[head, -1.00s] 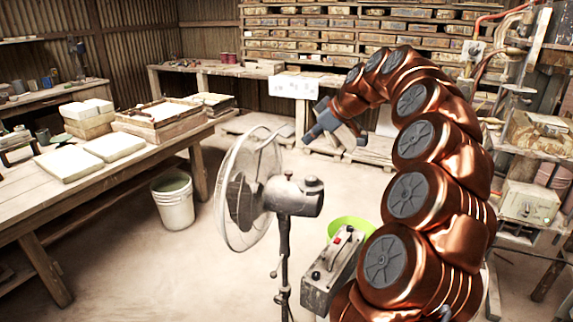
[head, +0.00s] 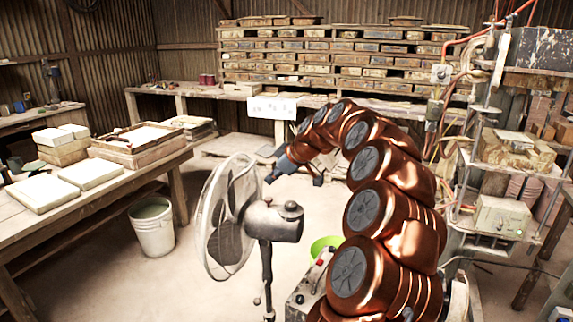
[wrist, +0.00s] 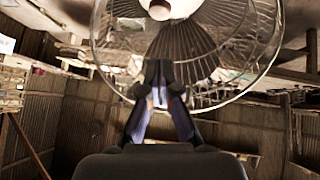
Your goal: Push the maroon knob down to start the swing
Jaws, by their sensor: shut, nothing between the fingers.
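The standing fan (head: 228,215) is left of my arm in the head view, with its round wire cage facing left. In the wrist view the closed fingers (wrist: 160,76) point toward the fan cage (wrist: 255,55). A pale rounded part (wrist: 180,7) shows at the top there; the knob cannot be made out.
A grey control box (head: 303,297) with a red button stands beside the fan pole, partly behind my arm. A green bowl (head: 322,246) is behind it. A white bucket (head: 152,228) stands by the left workbench (head: 100,205). Press machinery (head: 500,200) is at right.

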